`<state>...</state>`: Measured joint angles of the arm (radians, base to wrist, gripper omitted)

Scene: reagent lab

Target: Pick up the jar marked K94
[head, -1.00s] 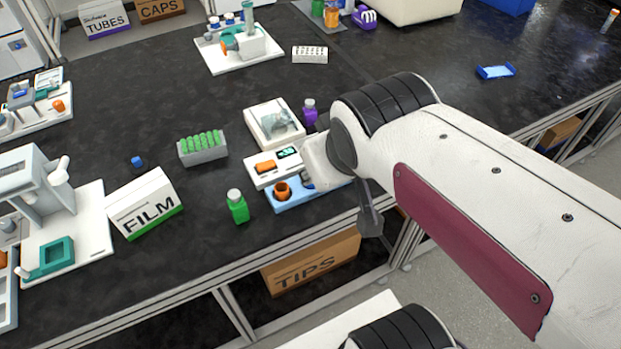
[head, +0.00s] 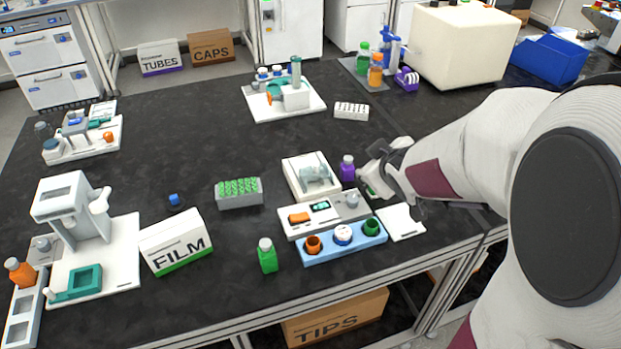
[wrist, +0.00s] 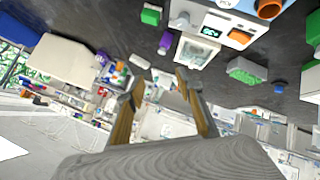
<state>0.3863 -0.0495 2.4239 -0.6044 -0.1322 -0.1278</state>
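No marking K94 is readable on any jar. A green jar (head: 267,257) with a pale cap stands near the front edge of the bench. A purple jar (head: 348,169) stands left of my gripper (head: 371,182); it also shows in the wrist view (wrist: 165,42). An orange jar (head: 19,271) is at the far left. A green jar (head: 362,60) and an orange jar (head: 376,72) stand together at the back. In the wrist view my gripper (wrist: 160,82) has its fingers apart with nothing between them.
A blue holder (head: 368,240) with several round items, a grey device (head: 286,222) and a white balance (head: 287,176) stand near my gripper. A FILM box (head: 170,244) and a tube rack (head: 241,201) are further left.

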